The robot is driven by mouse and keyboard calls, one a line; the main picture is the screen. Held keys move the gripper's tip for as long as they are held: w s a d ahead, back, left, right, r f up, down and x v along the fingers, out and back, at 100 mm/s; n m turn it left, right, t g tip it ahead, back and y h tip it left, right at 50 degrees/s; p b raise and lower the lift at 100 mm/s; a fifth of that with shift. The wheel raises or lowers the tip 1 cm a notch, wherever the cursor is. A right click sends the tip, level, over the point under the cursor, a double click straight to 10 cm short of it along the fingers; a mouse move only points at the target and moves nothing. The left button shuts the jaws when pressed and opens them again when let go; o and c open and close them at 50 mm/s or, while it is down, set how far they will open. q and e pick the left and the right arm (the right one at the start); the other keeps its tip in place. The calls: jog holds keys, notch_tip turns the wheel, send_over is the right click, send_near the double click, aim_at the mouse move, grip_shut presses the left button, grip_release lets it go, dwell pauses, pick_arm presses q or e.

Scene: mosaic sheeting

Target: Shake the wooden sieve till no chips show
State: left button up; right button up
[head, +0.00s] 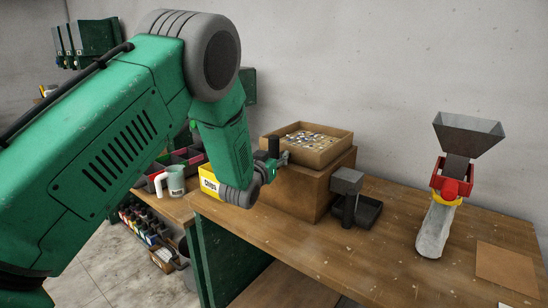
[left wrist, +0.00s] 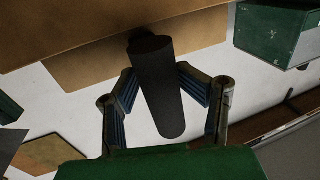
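The wooden sieve (head: 337,150) is a shallow square tray on top of a brown wooden box (head: 300,190) on the bench. Many small pale and dark chips (head: 305,139) show inside it. A dark upright handle (head: 273,147) stands at its left side. In the left wrist view, the dark round handle (left wrist: 157,85) lies between the fingers of my left gripper (left wrist: 157,72). Both fingertips appear to touch it, so the gripper looks shut on it. In the head view, my left gripper (head: 276,161) is partly hidden by my arm. My right gripper is not in view.
A yellow bin labelled Chips (head: 209,184) stands left of the box, partly behind my arm. A grey block with a black tray (head: 370,211) is right of it. A hopper (head: 468,133) over a pale bag (head: 436,229) stands farther right. The front middle of the bench (head: 330,245) is clear.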

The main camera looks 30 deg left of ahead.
pick_arm(q)
jog(key=shift+d+r, duration=0.1)
jog(key=shift+d, duration=0.3)
grip_shut()
jog(key=shift+s+r, duration=0.1)
jog(key=shift+s+a, duration=0.15)
jog(key=shift+a, duration=0.25)
jog(key=shift+s+a, duration=0.15)
jog(key=shift+s, duration=0.1)
jog(key=shift+s+f+p, duration=0.2)
jog(key=shift+s+p, duration=0.1)
jog(key=shift+s, duration=0.05)
jog(key=shift+s+a+p, duration=0.2)
jog(key=shift+s+p, duration=0.25)
jog(key=shift+s, duration=2)
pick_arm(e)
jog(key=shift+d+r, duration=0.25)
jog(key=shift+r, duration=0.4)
pick_arm(q)
jog(key=shift+w+d+b, duration=0.15)
jog(key=shift+w+b, duration=0.45)
jog(key=shift+w, duration=2.35)
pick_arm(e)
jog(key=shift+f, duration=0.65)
